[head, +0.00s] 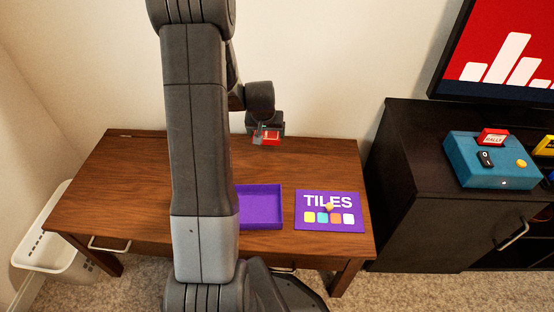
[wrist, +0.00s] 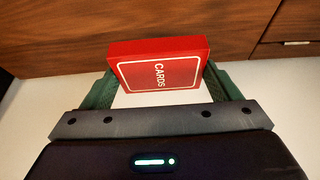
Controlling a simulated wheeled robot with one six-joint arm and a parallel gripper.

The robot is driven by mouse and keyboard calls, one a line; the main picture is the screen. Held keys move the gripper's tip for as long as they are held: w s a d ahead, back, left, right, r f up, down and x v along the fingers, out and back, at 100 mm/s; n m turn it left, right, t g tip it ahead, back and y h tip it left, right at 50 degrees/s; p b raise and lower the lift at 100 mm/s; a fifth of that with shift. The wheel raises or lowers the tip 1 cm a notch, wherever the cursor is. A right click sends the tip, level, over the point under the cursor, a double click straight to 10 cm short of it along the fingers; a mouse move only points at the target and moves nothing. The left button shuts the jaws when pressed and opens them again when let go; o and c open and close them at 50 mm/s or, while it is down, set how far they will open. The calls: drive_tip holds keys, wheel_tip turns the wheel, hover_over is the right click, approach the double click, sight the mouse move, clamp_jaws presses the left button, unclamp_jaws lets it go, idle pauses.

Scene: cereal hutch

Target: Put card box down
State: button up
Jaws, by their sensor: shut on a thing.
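The card box (wrist: 160,72) is a small red box with a white border and the word CARDS. It sits between the two green fingers of my gripper (wrist: 160,82), which is shut on it. In the head view the red card box (head: 271,139) shows under my gripper (head: 265,135), near the back edge of the wooden desk (head: 320,165). It appears held above the desk top, but the exact gap is hard to tell. My arm hides part of the desk's left and middle.
A dark cabinet (head: 415,180) with a teal box (head: 490,160) stands to the right. A white basket (head: 60,250) is at left. The back right desk top is clear.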

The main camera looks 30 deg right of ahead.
sight(267, 152)
drive_tip(key=shift+f+b, duration=1)
drive_tip(key=shift+f, duration=2.55)
drive_tip(key=shift+f, duration=0.25)
drive_tip(key=o, duration=0.9)
drive_tip(key=shift+r, duration=0.1)
drive_tip(key=p+v, duration=0.3)
drive_tip(key=v, duration=0.9)
drive_tip(key=shift+a+r, duration=0.15)
